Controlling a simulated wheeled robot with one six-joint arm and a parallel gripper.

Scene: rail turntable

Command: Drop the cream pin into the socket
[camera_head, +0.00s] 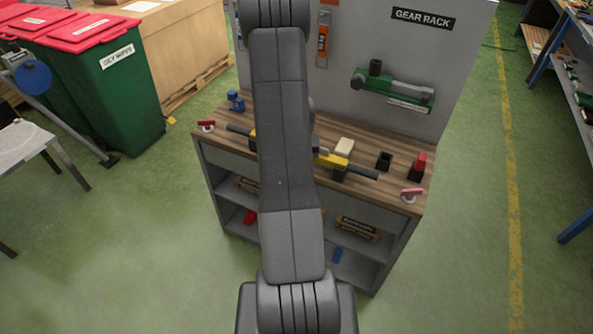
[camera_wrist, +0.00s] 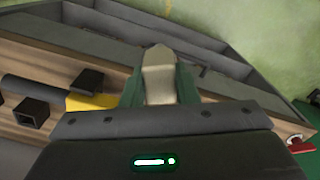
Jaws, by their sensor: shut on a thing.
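The cream pin (camera_wrist: 158,75) is between the two green fingers of my gripper (camera_wrist: 158,88) in the wrist view. My gripper is shut on it, over the front part of the bench. In the head view my arm hides the gripper and the held pin. A dark, open-topped square socket (camera_head: 384,160) stands on the bench, right of my arm. What looks like the same socket shows at the left of the wrist view (camera_wrist: 30,112), apart from the pin.
A red piece (camera_head: 418,162) stands in a dark holder at the bench's right. A cream block (camera_head: 344,147) sits near a yellow fixture (camera_head: 331,160) with a dark bar. Red-handled pieces are near both bench ends. A green tool (camera_head: 393,92) hangs on the back panel.

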